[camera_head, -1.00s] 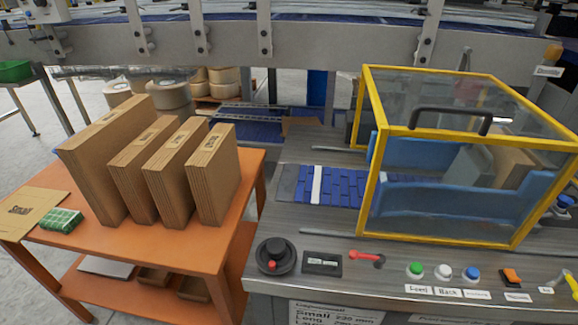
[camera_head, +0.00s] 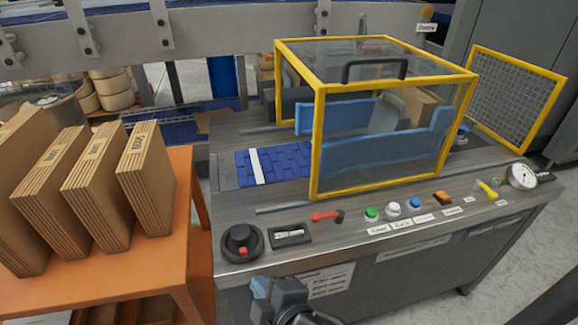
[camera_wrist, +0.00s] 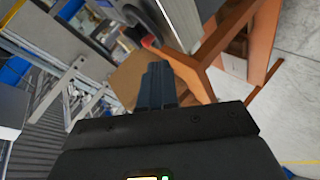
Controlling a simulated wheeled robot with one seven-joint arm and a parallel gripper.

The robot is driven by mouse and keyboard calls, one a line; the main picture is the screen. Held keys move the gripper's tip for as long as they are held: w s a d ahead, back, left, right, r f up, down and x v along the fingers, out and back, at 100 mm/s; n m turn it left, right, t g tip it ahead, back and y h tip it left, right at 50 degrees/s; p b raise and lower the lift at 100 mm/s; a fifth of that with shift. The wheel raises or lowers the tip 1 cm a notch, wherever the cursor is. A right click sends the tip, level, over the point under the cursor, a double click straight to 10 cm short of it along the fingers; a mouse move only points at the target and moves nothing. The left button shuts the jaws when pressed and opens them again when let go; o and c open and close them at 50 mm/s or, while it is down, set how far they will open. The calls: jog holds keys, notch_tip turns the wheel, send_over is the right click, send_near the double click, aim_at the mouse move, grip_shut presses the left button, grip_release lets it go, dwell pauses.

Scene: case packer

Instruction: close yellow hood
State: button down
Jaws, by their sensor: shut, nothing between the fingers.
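The yellow-framed hood (camera_head: 318,130) with clear panels stands on the machine top in the head view. It sits down over blue guides and a brown carton, and a dark handle (camera_head: 374,68) is on its upper front edge. My gripper (camera_head: 270,288) shows at the bottom of the head view, in front of the machine and well below and left of the hood, apart from it. In the wrist view the gripper fingers (camera_wrist: 157,85) are together with nothing between them. The hood cannot be made out in the wrist view.
An orange table (camera_head: 181,215) with several flat cartons stands at the left. The machine's front panel has a black knob (camera_head: 242,242), a red lever (camera_head: 326,216) and several coloured buttons. A yellow-framed mesh panel (camera_head: 515,98) stands at the right. Grey floor shows at lower right.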

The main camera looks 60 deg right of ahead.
jog(key=w+d+r+m+g+h+b, duration=0.1)
jog(key=w+d+r+g+h+b, duration=0.1)
jog(key=w+d+r+g+h, duration=0.45)
jog(key=w+d+r+m+g+h+b, duration=0.2)
jog(key=d+r+m+g+h, duration=0.35)
jog(key=d+r, duration=0.35)
jog(key=s+d+r, duration=0.1)
jog(key=s+d, duration=0.3)
jog(key=d, duration=0.7)
jog(key=shift+s+d+p, duration=0.15)
jog(key=shift+p, duration=0.25)
jog(key=shift+d, duration=0.15)
